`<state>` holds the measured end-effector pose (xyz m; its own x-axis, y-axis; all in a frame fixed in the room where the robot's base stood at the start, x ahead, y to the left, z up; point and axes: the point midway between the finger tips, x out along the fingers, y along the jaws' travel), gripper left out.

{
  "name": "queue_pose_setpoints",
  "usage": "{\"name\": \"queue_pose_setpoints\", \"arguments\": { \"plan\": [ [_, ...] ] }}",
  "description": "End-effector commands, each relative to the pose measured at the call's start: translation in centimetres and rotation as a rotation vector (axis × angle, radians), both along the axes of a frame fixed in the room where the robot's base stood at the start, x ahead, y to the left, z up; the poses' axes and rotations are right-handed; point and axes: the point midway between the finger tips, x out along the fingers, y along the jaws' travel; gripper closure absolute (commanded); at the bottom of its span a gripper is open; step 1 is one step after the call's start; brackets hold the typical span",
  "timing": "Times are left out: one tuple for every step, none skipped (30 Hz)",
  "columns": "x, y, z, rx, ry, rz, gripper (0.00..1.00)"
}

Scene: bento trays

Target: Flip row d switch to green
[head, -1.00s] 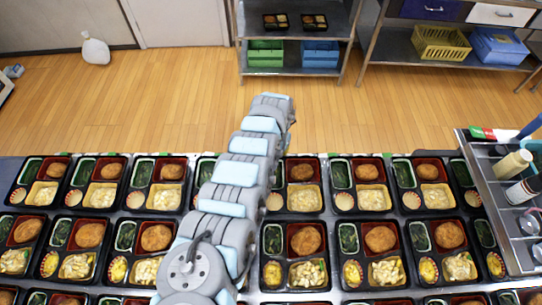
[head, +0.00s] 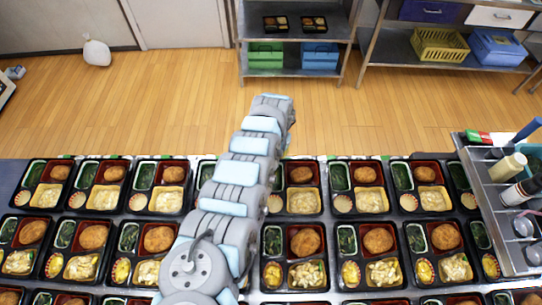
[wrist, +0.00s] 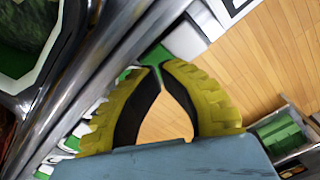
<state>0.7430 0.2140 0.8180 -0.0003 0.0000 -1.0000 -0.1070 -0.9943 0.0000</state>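In the wrist view, my gripper (wrist: 156,68) has two yellow-green fingers with black inner pads. Their tips come together, and an open gap shows lower between the fingers. Green and white switch pieces (wrist: 185,42) line the metal rail just beyond the tips. A green part shows right at the tips; I cannot tell whether they touch it. I cannot tell which piece belongs to row d. In the head view, my arm stretches over the trays past the table's far edge and hides my gripper. Only small bits of colour show along that edge.
Filled bento trays (head: 288,202) cover the table in rows. A metal condiment rack (head: 473,172) with bottles stands at the right. A metal shelf (head: 296,86) with green and blue crates stands behind. Wooden floor (head: 180,100) lies open between the table and the shelf.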

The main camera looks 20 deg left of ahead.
Motion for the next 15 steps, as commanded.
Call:
{"name": "queue_pose_setpoints", "arguments": {
  "plan": [
    [0.0, 0.0, 0.7, 0.000, 0.000, 0.000, 1.00],
    [0.0, 0.0, 0.9, 0.000, 0.000, 0.000, 1.00],
    [0.0, 0.0, 1.1, 0.000, 0.000, 0.000, 1.00],
    [0.0, 0.0, 1.3, 0.000, 0.000, 0.000, 1.00],
    [0.0, 0.0, 1.5, 0.000, 0.000, 0.000, 1.00],
    [0.0, 0.0, 1.7, 0.000, 0.000, 0.000, 1.00],
    [0.0, 0.0, 1.9, 0.000, 0.000, 0.000, 1.00],
    [0.0, 0.0, 2.1, 0.000, 0.000, 0.000, 1.00],
    [0.0, 0.0, 2.3, 0.000, 0.000, 0.000, 1.00],
    [0.0, 0.0, 2.5, 0.000, 0.000, 0.000, 1.00],
    [0.0, 0.0, 2.7, 0.000, 0.000, 0.000, 1.00],
    [0.0, 0.0, 2.9, 0.000, 0.000, 0.000, 1.00],
    [0.0, 0.0, 3.1, 0.000, 0.000, 0.000, 1.00],
    [0.0, 0.0, 3.3, 0.000, 0.000, 0.000, 1.00],
    [0.0, 0.0, 3.5, 0.000, 0.000, 0.000, 1.00]
  ]
}}
